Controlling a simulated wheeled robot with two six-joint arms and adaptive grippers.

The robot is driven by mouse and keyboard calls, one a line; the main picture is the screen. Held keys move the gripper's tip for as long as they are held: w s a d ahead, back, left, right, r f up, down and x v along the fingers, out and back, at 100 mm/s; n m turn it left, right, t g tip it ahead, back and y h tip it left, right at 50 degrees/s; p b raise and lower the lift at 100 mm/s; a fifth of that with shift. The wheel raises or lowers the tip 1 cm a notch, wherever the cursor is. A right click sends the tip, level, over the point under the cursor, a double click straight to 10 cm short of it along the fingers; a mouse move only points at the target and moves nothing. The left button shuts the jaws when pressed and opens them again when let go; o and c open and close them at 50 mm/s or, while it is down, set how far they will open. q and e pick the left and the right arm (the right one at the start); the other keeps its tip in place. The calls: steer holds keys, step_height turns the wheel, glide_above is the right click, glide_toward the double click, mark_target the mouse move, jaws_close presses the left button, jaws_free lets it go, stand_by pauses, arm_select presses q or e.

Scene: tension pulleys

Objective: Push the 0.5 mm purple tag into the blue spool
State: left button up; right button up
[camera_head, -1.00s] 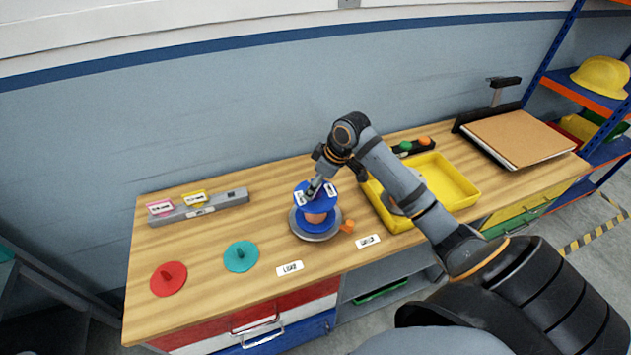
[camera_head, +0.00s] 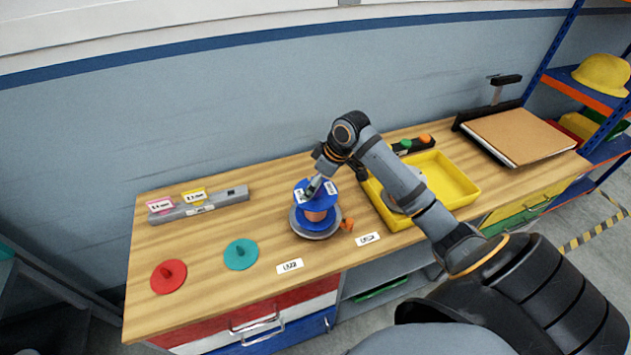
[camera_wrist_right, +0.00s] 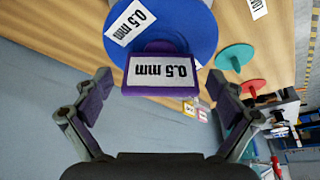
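The blue spool (camera_head: 317,213) stands upright on a round grey base on the wooden bench. Its blue top flange (camera_wrist_right: 195,30) carries a white 0.5 mm label and fills the top of the wrist view. The purple tag (camera_wrist_right: 160,89), with a white 0.5 mm face, is at the flange edge; its purple tab overlaps the flange, but how deep it sits is unclear. My right gripper (camera_wrist_right: 160,90) has its fingers spread either side of the tag, with a gap on each side. In the head view it is above the spool (camera_head: 311,190). My left gripper is not in view.
A grey rack (camera_head: 222,200) with pink and yellow tags lies at the back left. Teal (camera_head: 240,256) and red (camera_head: 170,277) discs lie to the left. A yellow tray (camera_head: 455,182) is right of the spool, under my arm.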

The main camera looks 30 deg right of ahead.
steer(key=shift+r, duration=0.15)
steer(key=v, duration=1.2)
stand_by(0.4)
